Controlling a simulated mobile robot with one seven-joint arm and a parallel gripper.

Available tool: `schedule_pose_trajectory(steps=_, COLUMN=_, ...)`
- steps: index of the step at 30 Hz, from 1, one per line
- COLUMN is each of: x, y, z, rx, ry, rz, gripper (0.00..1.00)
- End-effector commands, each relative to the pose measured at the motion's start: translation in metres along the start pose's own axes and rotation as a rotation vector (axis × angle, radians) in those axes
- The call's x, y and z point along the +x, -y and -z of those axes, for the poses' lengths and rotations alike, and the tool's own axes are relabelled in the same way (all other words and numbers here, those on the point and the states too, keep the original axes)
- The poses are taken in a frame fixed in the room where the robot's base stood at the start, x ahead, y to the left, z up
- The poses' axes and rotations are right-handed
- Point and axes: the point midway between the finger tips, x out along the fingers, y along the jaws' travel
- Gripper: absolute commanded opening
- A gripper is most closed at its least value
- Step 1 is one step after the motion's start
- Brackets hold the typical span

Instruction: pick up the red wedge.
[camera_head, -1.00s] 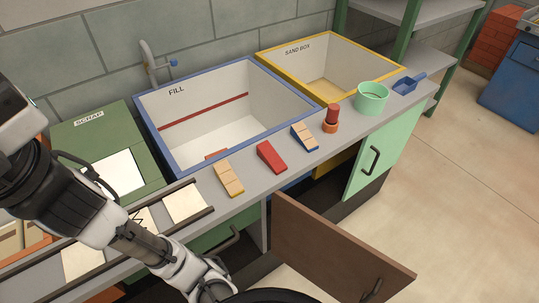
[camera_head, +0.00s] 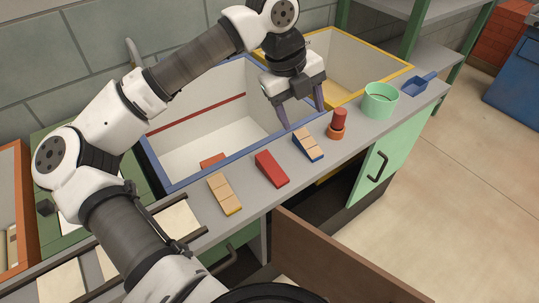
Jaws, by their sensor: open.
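The red wedge (camera_head: 271,169) lies on the grey counter in front of the blue-rimmed FILL bin. A wooden-topped yellow wedge (camera_head: 224,194) lies to its left and a wooden-topped blue wedge (camera_head: 308,144) to its right. My gripper (camera_head: 303,118) is open and empty, pointing down, above and to the right of the red wedge, close to the blue wedge and the bin's front rim. The exact height of its fingertips is hard to tell.
The FILL bin (camera_head: 169,186) has a red piece (camera_head: 212,160) inside. The yellow-rimmed bin (camera_head: 398,78) is behind the counter. A red and orange object (camera_head: 338,125), a green cup (camera_head: 380,101) and a blue scoop (camera_head: 415,86) stand to the right. A brown cabinet door (camera_head: 340,262) hangs open below.

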Motion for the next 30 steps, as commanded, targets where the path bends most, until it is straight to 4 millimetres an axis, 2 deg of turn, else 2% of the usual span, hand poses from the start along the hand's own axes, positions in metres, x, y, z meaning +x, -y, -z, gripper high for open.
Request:
schedule_pose_trajectory(steps=1, x=0.006, y=-0.020, z=-0.015, rx=-0.074, ry=0.039, rz=-0.093, gripper=0.62)
schedule_pose_trajectory(steps=3, x=0.011, y=-0.041, z=-0.030, rx=-0.154, ry=0.080, rz=-0.190, gripper=0.62)
schedule_pose_trajectory(steps=6, x=0.014, y=-0.058, z=-0.040, rx=-0.217, ry=0.112, rz=-0.261, gripper=0.62)
schedule_pose_trajectory(steps=10, x=0.028, y=-0.066, z=-0.043, rx=-0.231, ry=0.117, rz=-0.278, gripper=0.62)
schedule_pose_trajectory(steps=19, x=0.082, y=-0.081, z=-0.047, rx=-0.227, ry=0.114, rz=-0.273, gripper=0.62)
schedule_pose_trajectory(steps=30, x=0.111, y=-0.091, z=-0.053, rx=-0.226, ry=0.113, rz=-0.271, gripper=0.62)
